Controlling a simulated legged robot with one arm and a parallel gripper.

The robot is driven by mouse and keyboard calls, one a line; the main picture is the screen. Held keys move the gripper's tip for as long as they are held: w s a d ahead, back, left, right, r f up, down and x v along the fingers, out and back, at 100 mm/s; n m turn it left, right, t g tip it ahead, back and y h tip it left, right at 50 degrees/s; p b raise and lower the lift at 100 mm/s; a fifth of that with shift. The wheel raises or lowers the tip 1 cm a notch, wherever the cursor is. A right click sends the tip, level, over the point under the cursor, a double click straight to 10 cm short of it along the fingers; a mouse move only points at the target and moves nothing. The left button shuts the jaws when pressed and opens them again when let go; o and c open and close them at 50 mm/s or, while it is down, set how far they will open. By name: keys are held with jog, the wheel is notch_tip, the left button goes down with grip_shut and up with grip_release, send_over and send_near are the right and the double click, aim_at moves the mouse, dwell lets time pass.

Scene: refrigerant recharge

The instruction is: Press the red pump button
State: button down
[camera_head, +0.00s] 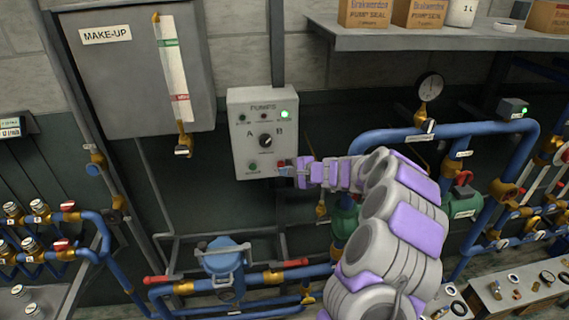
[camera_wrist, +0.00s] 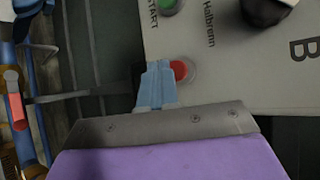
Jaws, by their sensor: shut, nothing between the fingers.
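The white pump control box (camera_head: 249,112) hangs on the wall near the middle of the head view. It has a black selector knob (camera_head: 265,141) between A and B, a green button (camera_head: 253,167) at lower left and a lit green lamp (camera_head: 285,114). The red button (camera_wrist: 179,70) shows in the wrist view, and a small red part of it shows at the box's lower right in the head view. My gripper (camera_wrist: 158,66) is shut and empty, its blue fingertips beside the red button and partly overlapping it. I cannot tell whether they touch it.
A grey make-up tank (camera_head: 120,70) with a level gauge hangs left of the box. Blue pipes (camera_head: 440,134), a pressure gauge (camera_head: 429,87) and a red-handled valve (camera_head: 463,197) stand at right. A shelf (camera_head: 400,38) with boxes is above. A blue pump (camera_head: 226,262) is below.

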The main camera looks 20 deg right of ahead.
jog(key=shift+w+r+p, duration=0.1)
jog(key=shift+w+p, duration=0.25)
jog(key=shift+w, duration=0.05)
dwell(2.4)
jog(key=shift+d, duration=0.15)
